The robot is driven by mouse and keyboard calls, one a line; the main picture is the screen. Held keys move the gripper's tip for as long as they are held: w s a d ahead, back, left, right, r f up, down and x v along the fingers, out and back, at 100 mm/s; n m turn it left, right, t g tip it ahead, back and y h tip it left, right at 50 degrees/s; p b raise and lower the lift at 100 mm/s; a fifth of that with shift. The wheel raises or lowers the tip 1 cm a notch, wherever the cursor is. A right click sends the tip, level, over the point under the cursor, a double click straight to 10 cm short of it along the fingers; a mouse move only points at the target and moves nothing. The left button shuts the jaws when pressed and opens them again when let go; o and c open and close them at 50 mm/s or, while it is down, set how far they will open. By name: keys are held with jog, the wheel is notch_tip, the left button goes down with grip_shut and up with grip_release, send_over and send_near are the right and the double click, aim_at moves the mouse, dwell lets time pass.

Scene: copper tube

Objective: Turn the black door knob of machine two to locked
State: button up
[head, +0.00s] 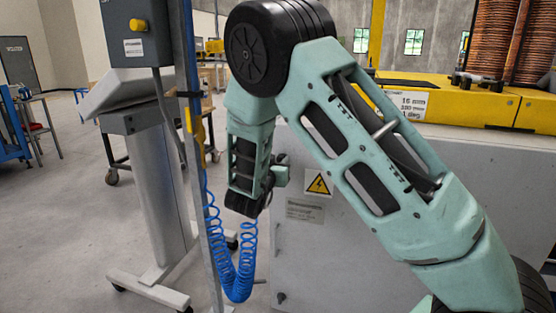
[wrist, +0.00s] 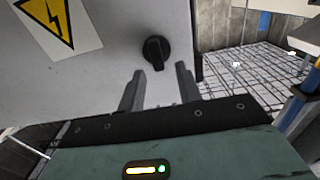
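The black door knob (wrist: 156,50) sits on a light grey door panel (wrist: 115,75) in the wrist view. Its grip bar stands roughly upright in that picture. My gripper (wrist: 160,69) is open and empty, its two grey fingers spread below the knob. The fingertips lie to either side of the knob's lower end in the picture; I cannot tell how far short of it they are. In the head view the grey cabinet (head: 345,262) stands behind my arm. The knob and my fingertips cannot be made out there.
A yellow warning label (head: 318,183) is on the cabinet front. A blue coiled hose (head: 238,285) hangs from a grey post (head: 198,170) close left of my wrist. A wheeled pedestal (head: 150,190) stands farther left. Open floor (head: 60,230) lies at the left.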

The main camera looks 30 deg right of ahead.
jog(key=shift+w+d, duration=0.3)
jog(key=shift+d, duration=0.15)
grip_shut()
